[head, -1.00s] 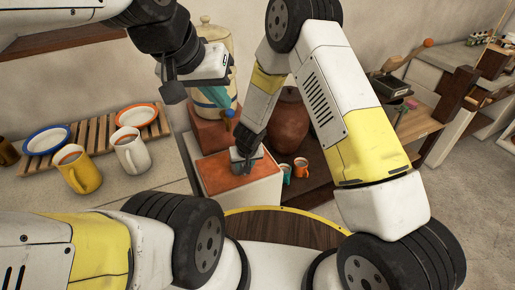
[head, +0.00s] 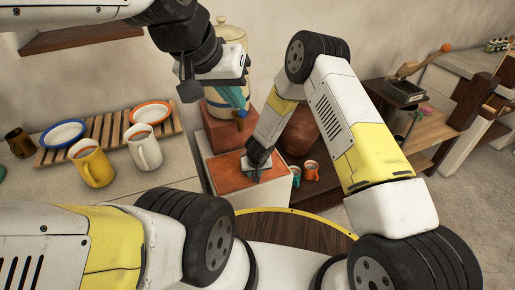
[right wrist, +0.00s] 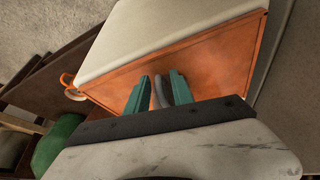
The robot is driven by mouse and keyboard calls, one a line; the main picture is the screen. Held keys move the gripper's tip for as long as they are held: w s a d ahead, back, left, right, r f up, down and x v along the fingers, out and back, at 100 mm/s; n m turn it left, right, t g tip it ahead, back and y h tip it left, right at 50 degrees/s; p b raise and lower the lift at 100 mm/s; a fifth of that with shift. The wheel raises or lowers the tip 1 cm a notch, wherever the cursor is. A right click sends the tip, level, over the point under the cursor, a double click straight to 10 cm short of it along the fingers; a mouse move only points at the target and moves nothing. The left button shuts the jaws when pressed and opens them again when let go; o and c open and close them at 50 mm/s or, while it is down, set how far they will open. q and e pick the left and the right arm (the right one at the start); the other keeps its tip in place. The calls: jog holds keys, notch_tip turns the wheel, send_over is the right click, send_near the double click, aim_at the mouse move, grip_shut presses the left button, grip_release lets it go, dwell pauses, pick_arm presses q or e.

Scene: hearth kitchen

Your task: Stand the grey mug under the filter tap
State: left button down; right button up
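The filter is a cream crock with a blue band (head: 214,113), standing on a terracotta block at the back; its tap is largely hidden by my left gripper. My left gripper (head: 234,98) hangs in front of the crock; its teal fingers overlap, so their gap does not show. My right gripper (head: 254,177) is low over the copper-topped white block (head: 230,180) in front of the filter. In the right wrist view its teal fingers (right wrist: 160,90) close around a slim curved grey piece (right wrist: 161,93), seemingly part of the grey mug. The rest of the mug is hidden.
A yellow mug (head: 93,165) and a white mug (head: 145,152) stand on the left counter beside a slatted rack (head: 98,132) with two rimmed dishes. Two small cups (head: 311,170), teal and orange, and a brown jar (head: 302,135) are right of the block.

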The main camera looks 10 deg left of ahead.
grip_shut()
dwell(1.2)
